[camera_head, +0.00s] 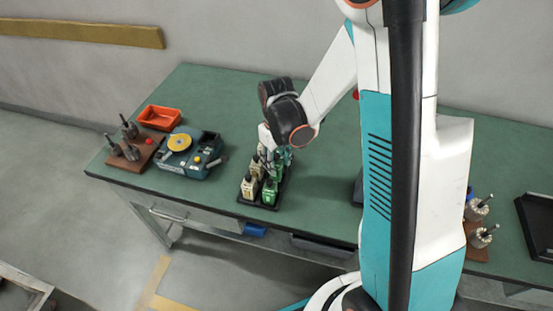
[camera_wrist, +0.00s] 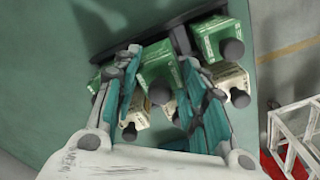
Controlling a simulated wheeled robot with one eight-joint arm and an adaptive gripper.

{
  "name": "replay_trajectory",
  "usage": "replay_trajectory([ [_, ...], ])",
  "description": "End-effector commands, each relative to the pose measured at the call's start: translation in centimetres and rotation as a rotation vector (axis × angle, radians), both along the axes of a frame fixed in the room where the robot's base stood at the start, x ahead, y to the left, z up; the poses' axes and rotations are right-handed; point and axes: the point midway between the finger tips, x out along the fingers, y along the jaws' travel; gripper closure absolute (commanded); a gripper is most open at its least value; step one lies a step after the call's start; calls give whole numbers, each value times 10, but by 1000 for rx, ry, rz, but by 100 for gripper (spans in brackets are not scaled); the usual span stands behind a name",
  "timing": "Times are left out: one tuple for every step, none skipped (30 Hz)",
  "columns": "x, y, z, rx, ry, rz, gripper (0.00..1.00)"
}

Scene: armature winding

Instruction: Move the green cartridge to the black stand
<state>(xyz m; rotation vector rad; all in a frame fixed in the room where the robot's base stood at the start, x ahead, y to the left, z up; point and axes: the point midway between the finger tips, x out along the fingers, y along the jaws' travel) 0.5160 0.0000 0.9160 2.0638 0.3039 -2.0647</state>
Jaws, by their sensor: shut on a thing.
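My gripper (camera_head: 275,155) reaches down over a black tray (camera_head: 243,201) of green and cream cartridges. In the wrist view my gripper (camera_wrist: 158,66) is shut on a green cartridge (camera_wrist: 157,58) with a dark round knob. The held cartridge is among the others; I cannot tell whether it is clear of the tray. Another green cartridge (camera_wrist: 214,38) stands beside it, and it or a like one shows at the tray's front (camera_head: 269,193). Cream cartridges (camera_head: 249,186) stand on the left. A dark flat stand-like thing (camera_head: 537,222) is partly visible at the far right; I cannot tell if it is the black stand.
Left of the cartridges is a blue device (camera_head: 186,165) with a yellow disc. Farther left are a brown board (camera_head: 122,160) with metal parts and an orange bin (camera_head: 160,117). Wound parts (camera_head: 481,236) stand at the right. My column hides part of the green table (camera_head: 225,92).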

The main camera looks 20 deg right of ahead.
Motion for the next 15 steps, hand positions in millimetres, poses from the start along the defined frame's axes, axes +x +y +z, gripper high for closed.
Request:
replay_trajectory([
  [0, 0, -1, 0, 0, 0, 88],
  [0, 0, -2, 0, 0, 0, 88],
  [0, 0, -3, 0, 0, 0, 88],
  [0, 0, -4, 0, 0, 0, 88],
  [0, 0, -4, 0, 0, 0, 88],
  [0, 0, -5, 0, 0, 0, 88],
  [0, 0, -6, 0, 0, 0, 88],
  [0, 0, -7, 0, 0, 0, 88],
  [0, 0, -8, 0, 0, 0, 88],
  [0, 0, -9, 0, 0, 0, 88],
  [0, 0, -9, 0, 0, 0, 88],
  [0, 0, -10, 0, 0, 0, 88],
  [0, 0, -11, 0, 0, 0, 88],
  [0, 0, -12, 0, 0, 0, 88],
  [0, 0, -13, 0, 0, 0, 88],
])
